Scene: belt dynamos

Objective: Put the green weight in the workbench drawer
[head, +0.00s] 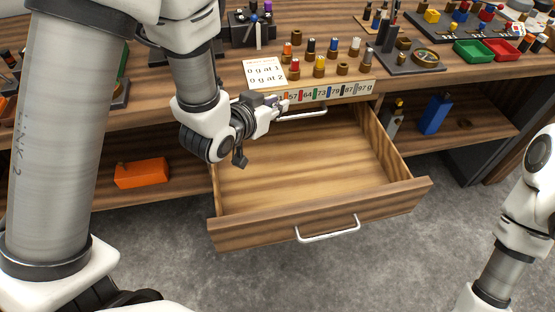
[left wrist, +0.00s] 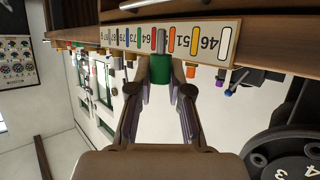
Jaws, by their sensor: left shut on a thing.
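My left gripper (head: 284,104) is just in front of the workbench front edge, above the back part of the open drawer. In the left wrist view its fingers (left wrist: 160,75) are shut on the green weight (left wrist: 160,70), a small green piece between the fingertips. In the head view I cannot make out the weight at the gripper. The workbench drawer (head: 320,228) is pulled out, with a silver handle on its front. Its visible wooden floor is bare. My right arm shows at the right edge, but its gripper is out of view.
A numbered colour strip (head: 345,91) runs along the bench edge by the left gripper. Several small coloured weights in wooden holders (head: 320,68) stand behind it. An orange box (head: 141,173) and a blue bottle (head: 435,114) sit on the shelves either side of the drawer.

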